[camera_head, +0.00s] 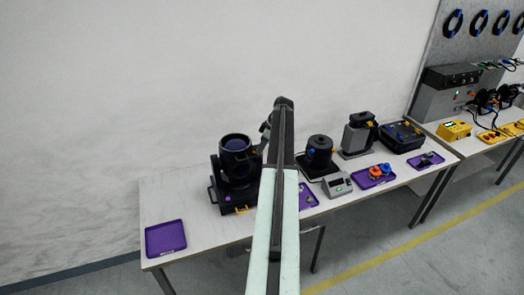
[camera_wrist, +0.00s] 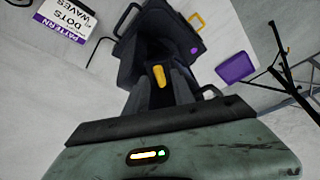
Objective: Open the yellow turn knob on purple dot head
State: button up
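The black moving-head light (camera_head: 236,172) stands on the left table, left of my arm. In the wrist view its black base (camera_wrist: 150,28) carries a round purple dot (camera_wrist: 194,50). The yellow turn knob (camera_wrist: 158,75) lies in the middle of the wrist view, long side roughly along the view's vertical. My gripper (camera_wrist: 160,84) has its dark fingers apart, one on each side of the knob. I cannot tell whether they touch it. In the head view my arm hides part of the table, and the knob cannot be made out.
A purple tray (camera_head: 165,238) lies left of the light. A second black light (camera_head: 319,152), a grey device (camera_head: 337,185) and another purple tray (camera_head: 373,177) stand to the right. A "PATTERN DOTS WAVES" sign (camera_wrist: 68,18) shows in the wrist view.

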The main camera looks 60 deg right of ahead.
grip_shut()
jog(key=shift+d+r, duration=0.1)
jog(key=shift+a+m+h, duration=0.3)
jog(key=shift+m+h, duration=0.2)
jog(key=shift+m, duration=0.9)
jog(key=m+h, duration=0.1)
jog(key=m, duration=0.3)
jog(key=shift+a+m+h, duration=0.15)
jog(key=shift+m+h, duration=0.15)
jog(key=shift+h, duration=0.1)
jog(key=m+h, duration=0.1)
jog(key=m, duration=0.1)
jog(key=m+g+h, duration=0.1)
jog(key=m, duration=0.2)
jog(key=shift+w+a, duration=0.1)
jog(key=shift+a, duration=0.05)
jog(key=m+g, duration=0.1)
jog(key=m, duration=0.1)
jog(key=m+h, duration=0.1)
jog(key=m, duration=0.2)
jog(key=shift+w+g, duration=0.15)
jog(key=shift+g, duration=0.25)
jog(key=shift+m, duration=0.5)
